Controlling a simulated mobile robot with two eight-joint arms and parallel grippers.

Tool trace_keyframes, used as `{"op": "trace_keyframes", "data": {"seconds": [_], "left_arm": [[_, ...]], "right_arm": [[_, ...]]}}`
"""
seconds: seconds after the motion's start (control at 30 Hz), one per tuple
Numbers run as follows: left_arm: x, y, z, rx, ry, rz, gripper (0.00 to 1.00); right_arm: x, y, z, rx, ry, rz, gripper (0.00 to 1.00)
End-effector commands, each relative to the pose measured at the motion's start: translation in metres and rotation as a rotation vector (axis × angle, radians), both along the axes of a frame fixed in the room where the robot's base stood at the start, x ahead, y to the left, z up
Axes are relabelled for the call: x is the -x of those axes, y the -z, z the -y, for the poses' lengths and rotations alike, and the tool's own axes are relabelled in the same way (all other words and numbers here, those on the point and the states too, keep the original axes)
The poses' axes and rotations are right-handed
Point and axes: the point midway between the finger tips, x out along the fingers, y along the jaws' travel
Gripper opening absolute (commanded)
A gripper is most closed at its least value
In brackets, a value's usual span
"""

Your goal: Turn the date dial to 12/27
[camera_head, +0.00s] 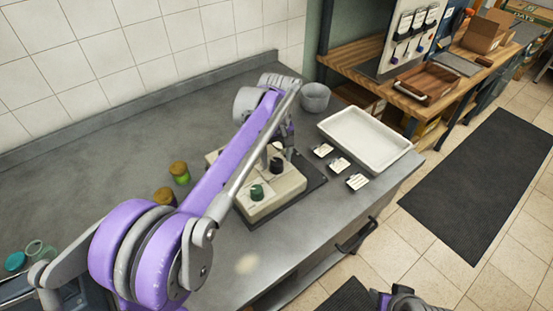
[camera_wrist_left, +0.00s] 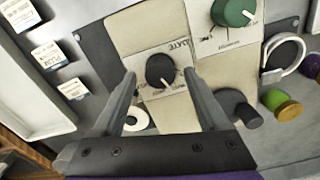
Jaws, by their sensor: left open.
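A beige machine (camera_head: 285,190) sits on a dark mat on the grey counter. It carries a green knob (camera_head: 256,191) and a black knob (camera_head: 275,165). In the left wrist view, the black date dial (camera_wrist_left: 160,70) sits on a white label reading DATE. Its white pointer aims toward the bottom right; the date marks are too small to read. The green knob (camera_wrist_left: 233,12) is at the top right. My left gripper (camera_wrist_left: 160,76) is open, its fingers on either side of the black dial with gaps showing. In the head view, my left arm partly hides the gripper and machine.
Several small label cards (camera_head: 339,164) lie right of the machine, beside a white tray (camera_head: 365,139). A grey bowl (camera_head: 315,97) stands behind. Small jars (camera_head: 179,172) stand left of the machine. A dark cylinder (camera_wrist_left: 240,112) stands near the dial.

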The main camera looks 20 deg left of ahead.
Motion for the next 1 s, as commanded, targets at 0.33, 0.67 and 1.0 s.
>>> {"op": "trace_keyframes", "data": {"seconds": [0.33,0.67,1.0], "left_arm": [[0.0001,0.0063,-0.0001,0.000,0.000,0.000,0.77],[0.0001,0.0062,0.0000,0.000,0.000,0.000,0.23],[0.0001,0.0060,0.0000,0.000,0.008,0.000,0.00]], "right_arm": [[0.0000,0.0004,0.0000,0.000,0.000,0.000,0.50],[0.0000,0.0004,0.0000,0.000,0.000,0.000,0.50],[0.0000,0.0001,0.0000,0.000,0.000,0.000,0.50]]}}
